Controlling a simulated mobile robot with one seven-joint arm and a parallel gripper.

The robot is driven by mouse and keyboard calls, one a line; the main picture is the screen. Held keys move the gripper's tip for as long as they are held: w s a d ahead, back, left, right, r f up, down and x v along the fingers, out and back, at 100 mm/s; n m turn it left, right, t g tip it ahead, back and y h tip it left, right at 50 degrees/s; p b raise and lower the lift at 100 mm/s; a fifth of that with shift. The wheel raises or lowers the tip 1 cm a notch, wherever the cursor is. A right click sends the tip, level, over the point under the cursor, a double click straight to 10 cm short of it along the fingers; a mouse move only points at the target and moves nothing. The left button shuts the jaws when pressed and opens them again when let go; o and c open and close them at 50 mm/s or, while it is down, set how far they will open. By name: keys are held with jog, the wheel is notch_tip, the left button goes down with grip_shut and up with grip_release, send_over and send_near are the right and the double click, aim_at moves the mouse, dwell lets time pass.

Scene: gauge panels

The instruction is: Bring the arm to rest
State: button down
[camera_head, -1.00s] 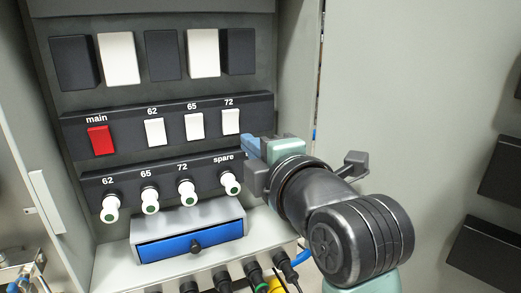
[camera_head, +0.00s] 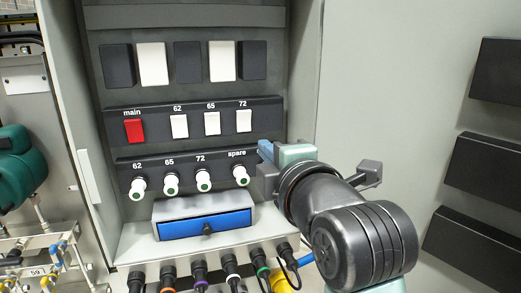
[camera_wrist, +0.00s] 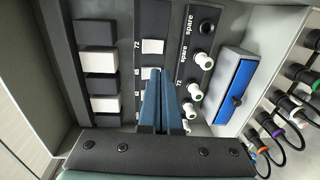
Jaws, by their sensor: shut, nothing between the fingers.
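My gripper (camera_head: 264,151) is in front of the open grey cabinet, to the right of the white "spare" knob (camera_head: 241,175) in the head view. In the wrist view its blue fingers (camera_wrist: 163,84) are together with nothing between them. They point at the panel, over the row of white switches and white knobs. I cannot tell how far they are from the panel; no contact shows. My arm reaches in from the lower right and hides part of the cabinet's right side.
The panel has a red main switch (camera_head: 134,130), white switches (camera_head: 179,126) and a row of white knobs. A blue-fronted drawer (camera_head: 205,224) is below, shut. Black cable plugs (camera_head: 199,272) line the bottom. The cabinet's side wall is right; a green motor (camera_head: 14,167) stands left.

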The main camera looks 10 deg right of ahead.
jog(key=s+a+r+m+t+b, duration=0.5)
jog(key=s+a+r+m+t, duration=0.5)
jog(key=s+m, duration=0.6)
notch_tip(320, 180, up, 4)
jog(key=shift+s+a+f+m+h, duration=0.3)
jog(key=shift+a+m, duration=0.7)
jog(key=shift+m, duration=0.2)
